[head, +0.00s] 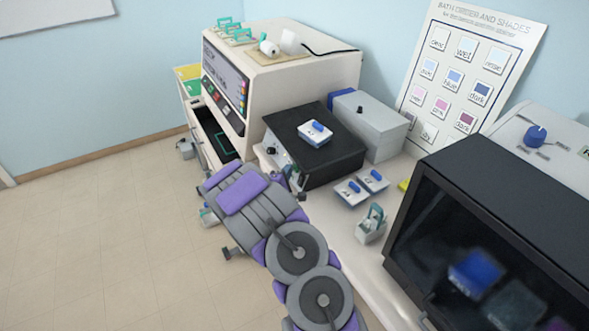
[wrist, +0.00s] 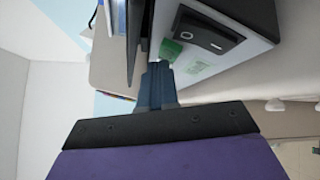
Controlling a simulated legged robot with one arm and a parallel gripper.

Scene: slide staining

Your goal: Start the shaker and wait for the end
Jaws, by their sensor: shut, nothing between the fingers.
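The shaker (head: 340,158) is a low box with a flat black top and a pale front with a small dark knob. A small white dish with a blue lid grip (head: 316,130) sits on its top. My gripper (wrist: 157,85) is shut and empty. In the wrist view its blue fingers point at a grey panel with a black rocker switch (wrist: 208,38) and green marks (wrist: 170,50). The fingertips are very near the green mark; I cannot tell whether they touch. In the head view my arm reaches the shaker's front, and my fingertips are hard to make out.
Two blue-gripped dishes (head: 350,192) and a teal-handled jar (head: 370,224) stand right of the shaker. A grey box (head: 372,122) is behind it. A screened machine (head: 225,85) stands at left, a dark-windowed one (head: 480,230) at right. Floor is clear at left.

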